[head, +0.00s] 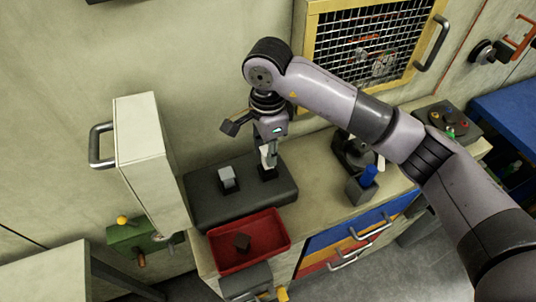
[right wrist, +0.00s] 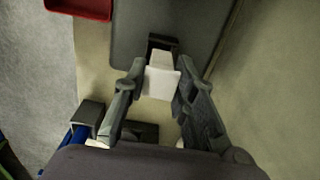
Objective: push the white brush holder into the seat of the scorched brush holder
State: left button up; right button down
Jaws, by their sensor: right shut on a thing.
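My right gripper (head: 268,150) points down over the dark grey block (head: 205,207) and is shut on the white brush holder (head: 265,158). The right wrist view shows the white holder (right wrist: 161,82) between the two fingertips. A dark seat (head: 267,173) rises from the block directly below the holder; it also shows in the wrist view (right wrist: 162,43), at the holder's far end. I cannot tell how deep the holder sits in it. The scorched brush holder, a dark brown piece (head: 242,241), seems to lie in the red tray (head: 272,254).
A second pale holder (head: 228,176) stands on the block left of my gripper. An open white cabinet door (head: 145,150) stands close on the left. A grey cup with a blue thing (head: 368,176) stands to the right. A mesh window (head: 370,45) is behind.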

notch_tip(320, 180, down, 3)
jog(key=shift+w+f+p, duration=0.1)
jog(key=shift+f+p, duration=0.05)
jog(key=shift+p, duration=0.4)
jog(key=shift+f+b, duration=0.2)
jog(key=shift+b, duration=0.1)
jog(key=c, duration=1.8)
grip_release()
jog(key=o, duration=0.5)
pick_arm(q)
jog(key=shift+s+d+r, duration=0.15)
jog(key=shift+s+d, duration=0.05)
jog(key=shift+d, duration=0.2)
jog(key=shift+s+d+r, duration=0.15)
jog(key=shift+d, duration=0.25)
pick_arm(e)
jog(key=shift+r, duration=0.1)
